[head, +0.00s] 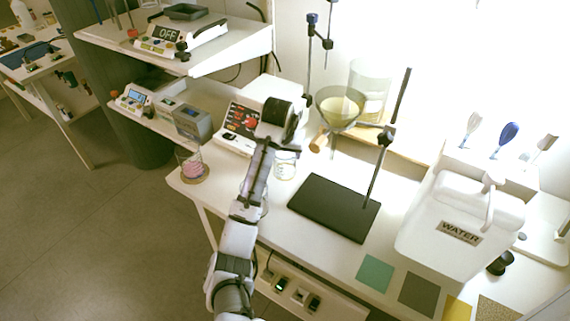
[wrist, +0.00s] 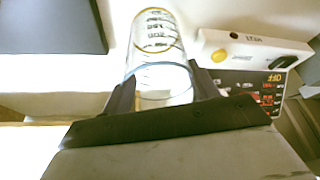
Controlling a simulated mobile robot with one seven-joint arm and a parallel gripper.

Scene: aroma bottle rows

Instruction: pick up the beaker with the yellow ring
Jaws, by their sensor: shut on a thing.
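The clear glass beaker (wrist: 157,45) has dark volume marks and a yellow ring at its far end in the wrist view. My gripper (wrist: 164,88) is shut on it, with one dark finger on each side of the glass. The near part of the beaker lies between the fingers. In the head view, the beaker (head: 285,166) shows partly beside my arm, over the white bench near the front of the control box. I cannot tell whether its base touches the bench. My fingers are hard to make out in that view.
A beaker with pink contents (head: 191,167) stands at the bench's left corner. A control box (head: 240,122) is close by the held beaker. A black stand base (head: 334,207) with an upright rod is to the right. A white water container (head: 460,225) stands farther right.

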